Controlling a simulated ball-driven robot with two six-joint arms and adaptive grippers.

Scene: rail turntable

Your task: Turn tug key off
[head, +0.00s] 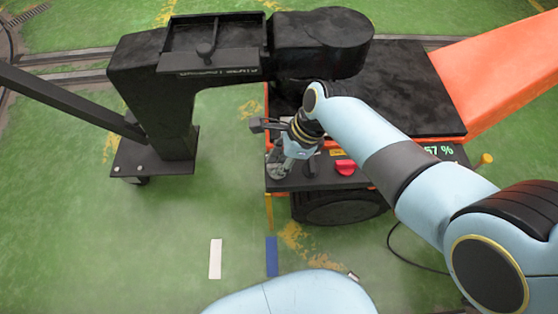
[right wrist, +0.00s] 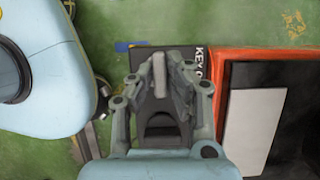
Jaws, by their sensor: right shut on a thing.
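The tug (head: 345,207) stands with its control panel (head: 318,180) facing me. My right gripper (head: 285,166) reaches down to the left end of that panel. In the right wrist view its fingers (right wrist: 160,62) are closed together over a dark plate (right wrist: 186,57) with white lettering starting "KEY". A narrow light grey piece (right wrist: 160,77), which looks like the tug key, sits between the fingers. The gripper is shut on it. The fingers hide most of the key and its base, so its turn angle cannot be told. My left gripper is not in view.
A red button (head: 345,167) and a "57 %" display (head: 438,150) are on the panel to the right. A black post with an overhanging arm (head: 155,110) stands left and behind. A cable (head: 405,253) lies on the green floor. Floor at front left is clear.

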